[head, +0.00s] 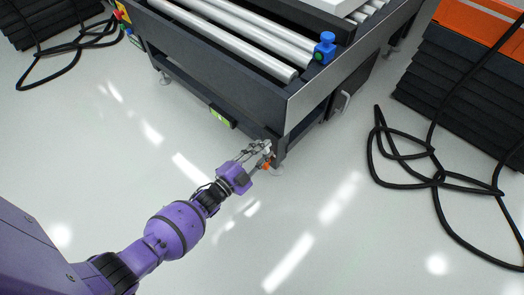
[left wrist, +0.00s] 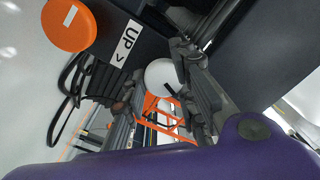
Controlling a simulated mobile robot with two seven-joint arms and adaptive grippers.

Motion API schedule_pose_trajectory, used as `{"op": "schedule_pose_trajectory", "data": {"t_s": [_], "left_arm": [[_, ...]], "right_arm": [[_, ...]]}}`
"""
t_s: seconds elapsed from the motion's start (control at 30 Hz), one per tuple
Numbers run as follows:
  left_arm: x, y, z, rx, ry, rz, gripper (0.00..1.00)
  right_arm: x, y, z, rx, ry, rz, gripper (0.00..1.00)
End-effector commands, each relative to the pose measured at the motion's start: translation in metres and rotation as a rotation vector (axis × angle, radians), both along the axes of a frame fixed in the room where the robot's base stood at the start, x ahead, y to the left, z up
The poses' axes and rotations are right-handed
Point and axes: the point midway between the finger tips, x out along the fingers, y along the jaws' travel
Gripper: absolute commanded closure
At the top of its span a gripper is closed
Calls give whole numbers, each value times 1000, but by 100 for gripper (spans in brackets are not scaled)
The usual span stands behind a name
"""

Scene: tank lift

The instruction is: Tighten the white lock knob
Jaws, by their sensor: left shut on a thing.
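The white lock knob (left wrist: 160,74) is a round white ball with a dark mark, seen between the fingers in the left wrist view. My left gripper (head: 261,149) is shut on it, low at the near corner of the dark roller table (head: 262,112). The left gripper's fingers (left wrist: 158,98) flank the knob, covering part of its sides. In the head view the knob is too small and covered to make out clearly. My right gripper is not in view.
Black cable (head: 437,178) loops lie on the floor at right, by dark stacked blocks (head: 455,85). Floor in front is clear.

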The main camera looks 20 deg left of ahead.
Motion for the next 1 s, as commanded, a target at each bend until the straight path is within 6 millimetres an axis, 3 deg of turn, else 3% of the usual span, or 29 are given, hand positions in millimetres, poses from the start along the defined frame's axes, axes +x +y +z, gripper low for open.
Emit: {"op": "schedule_pose_trajectory", "data": {"t_s": [0.03,0.5,1.0], "left_arm": [[-4,-8,-6,39,-5,-10,100],[-4,-6,-8,314,-101,-9,100],[-4,-4,-10,372,-117,-9,100]], "right_arm": [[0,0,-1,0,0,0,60],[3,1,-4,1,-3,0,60],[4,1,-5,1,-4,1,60]]}}
